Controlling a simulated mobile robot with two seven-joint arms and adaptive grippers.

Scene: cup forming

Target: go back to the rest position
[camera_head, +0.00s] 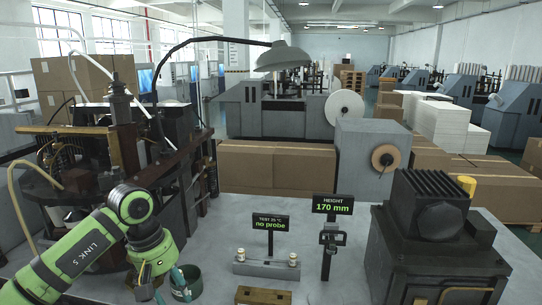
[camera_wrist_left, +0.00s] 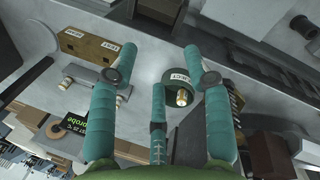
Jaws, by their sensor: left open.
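My left gripper (camera_head: 163,288) is low at the left front of the grey table, its teal fingers pointing down. In the left wrist view the gripper (camera_wrist_left: 158,66) has its fingers spread with nothing between the tips. A dark green round bin (camera_head: 190,284) stands just right of the fingers. In the wrist view the bin (camera_wrist_left: 189,94) lies beyond the fingers, with a white label and a small brass-coloured piece inside. My right gripper is not in view.
A fixture with two small posts (camera_head: 267,265) and a "no probe" display (camera_head: 270,222) stands mid-table. A wooden block (camera_head: 262,296) lies in front. Right of them are a height gauge (camera_head: 331,240) and a dark machine (camera_head: 432,240). A brown-and-black machine (camera_head: 118,140) stands left.

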